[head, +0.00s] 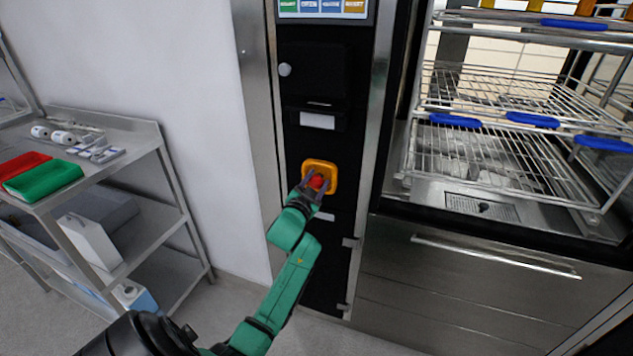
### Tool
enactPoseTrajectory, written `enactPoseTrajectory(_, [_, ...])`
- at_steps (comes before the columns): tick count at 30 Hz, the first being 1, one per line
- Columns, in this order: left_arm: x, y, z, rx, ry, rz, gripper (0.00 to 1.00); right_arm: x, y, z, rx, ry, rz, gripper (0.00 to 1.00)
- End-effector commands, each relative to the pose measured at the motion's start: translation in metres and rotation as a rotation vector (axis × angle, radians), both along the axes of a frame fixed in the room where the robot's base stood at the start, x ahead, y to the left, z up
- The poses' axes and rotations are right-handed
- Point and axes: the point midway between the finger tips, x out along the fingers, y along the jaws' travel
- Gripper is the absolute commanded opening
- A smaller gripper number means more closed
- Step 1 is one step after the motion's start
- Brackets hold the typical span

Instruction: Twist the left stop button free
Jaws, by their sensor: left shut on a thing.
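The left stop button (317,181) is a red knob on a yellow square base (321,167), set in the black control panel of the washer. My left gripper (316,184) comes up from below on a green arm. Its dark fingers are shut on the red knob, one on each side. The fingers partly cover the knob and the lower part of the yellow base. My right gripper is not in view.
A lit screen (323,8) and a grey round knob (285,69) sit higher on the panel. To the right, the washer's wire racks (500,130) have blue handles. A steel shelf cart (130,135) with red and green trays stands at the left.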

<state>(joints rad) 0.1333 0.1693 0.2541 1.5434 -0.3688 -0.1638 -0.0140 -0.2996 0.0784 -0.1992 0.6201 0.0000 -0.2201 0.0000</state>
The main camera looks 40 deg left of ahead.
Motion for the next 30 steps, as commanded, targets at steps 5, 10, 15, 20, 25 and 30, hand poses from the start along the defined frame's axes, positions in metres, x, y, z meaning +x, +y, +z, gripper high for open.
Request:
enactPoseTrajectory(5, [0.0, -0.0002, -0.0008, 0.058, 0.022, 0.0, 0.0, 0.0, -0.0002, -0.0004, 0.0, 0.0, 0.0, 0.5])
enactPoseTrajectory(10, [0.0, -0.0003, -0.0007, 0.081, 0.029, 0.001, 0.0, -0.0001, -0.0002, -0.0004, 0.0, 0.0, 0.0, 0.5])
enactPoseTrajectory(15, [0.0, -0.0003, -0.0007, 0.083, 0.03, 0.0, 0.0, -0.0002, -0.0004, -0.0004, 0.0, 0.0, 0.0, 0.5])
enactPoseTrajectory(20, [0.0, -0.0003, -0.0007, 0.082, 0.03, 0.0, 0.0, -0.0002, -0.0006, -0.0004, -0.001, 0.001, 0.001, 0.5])
enactPoseTrajectory(25, [0.0, -0.0003, -0.0006, 0.082, 0.029, 0.001, 0.62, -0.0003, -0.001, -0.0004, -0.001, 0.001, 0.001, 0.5])
enactPoseTrajectory(30, [-0.0002, -0.0004, -0.0005, 0.082, 0.029, 0.001, 0.62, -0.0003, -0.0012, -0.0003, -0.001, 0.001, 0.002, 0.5])
